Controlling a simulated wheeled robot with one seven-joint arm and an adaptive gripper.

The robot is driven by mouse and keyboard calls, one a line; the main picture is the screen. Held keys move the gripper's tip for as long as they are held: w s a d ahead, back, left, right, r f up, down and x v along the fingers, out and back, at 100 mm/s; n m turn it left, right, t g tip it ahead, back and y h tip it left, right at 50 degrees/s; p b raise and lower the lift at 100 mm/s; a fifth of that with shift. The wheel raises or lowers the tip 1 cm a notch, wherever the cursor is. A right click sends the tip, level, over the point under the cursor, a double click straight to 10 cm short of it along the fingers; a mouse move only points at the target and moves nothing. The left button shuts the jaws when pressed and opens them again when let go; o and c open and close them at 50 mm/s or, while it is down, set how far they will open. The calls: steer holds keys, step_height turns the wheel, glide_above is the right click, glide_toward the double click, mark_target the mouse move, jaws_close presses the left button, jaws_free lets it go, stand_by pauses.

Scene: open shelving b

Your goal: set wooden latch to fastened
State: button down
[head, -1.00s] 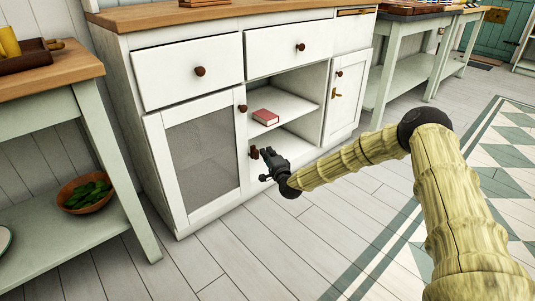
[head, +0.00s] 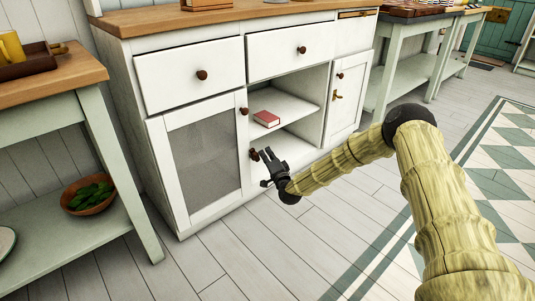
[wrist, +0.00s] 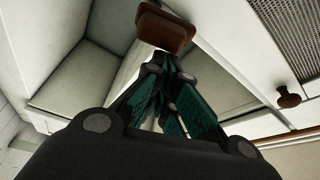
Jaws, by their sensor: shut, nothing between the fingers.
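The wooden latch (head: 254,154) is a small dark brown block on the right edge of the mesh-front left door (head: 204,160). In the wrist view the latch (wrist: 165,27) shows just beyond the fingertips, at the top centre. I cannot tell its exact turn, or whether the fingers touch it. My gripper (head: 267,155) is beside the latch, just to its right in the head view. In the wrist view my gripper (wrist: 170,65) has its fingers drawn together with nothing held between them.
The open shelf bay (head: 290,103) with a red book (head: 266,118) is behind my gripper. A brown knob (head: 243,110) sits above the latch on the same door. The right door (head: 347,95) has a small brass catch. The floor in front is clear.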

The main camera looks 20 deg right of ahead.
steer(key=a+n+y+p, duration=0.1)
steer(key=n+y, duration=0.1)
steer(key=n, duration=0.3)
steer(key=s+a+n+y+p, duration=0.1)
steer(key=n, duration=0.4)
steer(key=s+a+n+t+y+p, duration=0.1)
steer(key=n+y+p, duration=0.1)
steer(key=n, duration=0.3)
steer(key=shift+a+y, duration=0.3)
steer(key=shift+a, duration=0.1)
steer(key=shift+w+r, duration=0.1)
steer(key=shift+r, duration=0.05)
step_height(320, 180, up, 4)
steer(key=p, duration=0.3)
steer(key=p+v, duration=0.3)
steer(key=v, duration=0.7)
steer(key=shift+d+f, duration=0.3)
steer(key=shift+w, duration=0.1)
